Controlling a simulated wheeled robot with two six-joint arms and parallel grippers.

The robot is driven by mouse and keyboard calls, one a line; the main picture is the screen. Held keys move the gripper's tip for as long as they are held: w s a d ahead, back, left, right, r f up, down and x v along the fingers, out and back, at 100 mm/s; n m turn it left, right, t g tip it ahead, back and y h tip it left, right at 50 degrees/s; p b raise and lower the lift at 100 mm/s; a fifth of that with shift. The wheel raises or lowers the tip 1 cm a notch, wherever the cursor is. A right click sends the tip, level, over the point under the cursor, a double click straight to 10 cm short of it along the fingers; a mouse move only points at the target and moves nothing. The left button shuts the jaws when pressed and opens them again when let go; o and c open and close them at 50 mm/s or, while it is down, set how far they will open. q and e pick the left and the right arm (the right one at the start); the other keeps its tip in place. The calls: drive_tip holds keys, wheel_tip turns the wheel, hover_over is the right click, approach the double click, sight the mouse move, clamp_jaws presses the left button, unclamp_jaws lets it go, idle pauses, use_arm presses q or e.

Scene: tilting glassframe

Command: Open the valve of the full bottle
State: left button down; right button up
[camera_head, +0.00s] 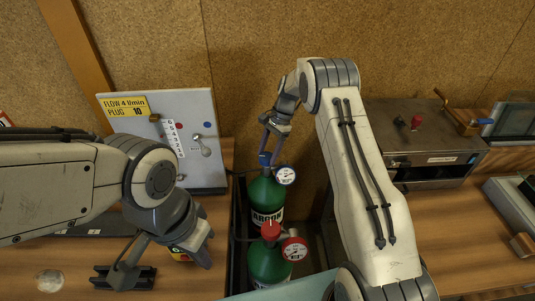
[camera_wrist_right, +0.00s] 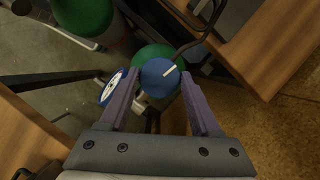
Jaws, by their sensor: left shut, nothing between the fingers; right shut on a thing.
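Two green gas bottles stand between the benches. The rear bottle (camera_head: 265,194), lettered ARGON, has a blue valve knob (camera_wrist_right: 160,77) with a white mark and a round white gauge (camera_head: 286,175). The front bottle (camera_head: 267,265) has a red valve knob (camera_head: 270,230) and a red-rimmed gauge (camera_head: 294,249). The gauge needles are too small to read. My right gripper (camera_head: 268,146) reaches down from above and is shut on the blue knob, one finger on each side. My left gripper (camera_head: 203,258) is shut and empty above the left bench, apart from the bottles.
A grey panel (camera_head: 204,105) with a yellow label reading FLOW 4 l/min PLUG 10 (camera_head: 125,106), a numbered scale and a lever stands at the back left. A dark bracket (camera_head: 124,277) lies on the left bench. A metal machine (camera_head: 425,140) stands on the right bench.

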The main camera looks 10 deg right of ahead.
drive_tip(key=shift+w+n+h, duration=0.1)
drive_tip(key=shift+n+h, duration=0.2)
drive_tip(key=shift+n, duration=0.5)
drive_tip(key=shift+r, duration=0.1)
drive_tip(key=o, duration=1.4)
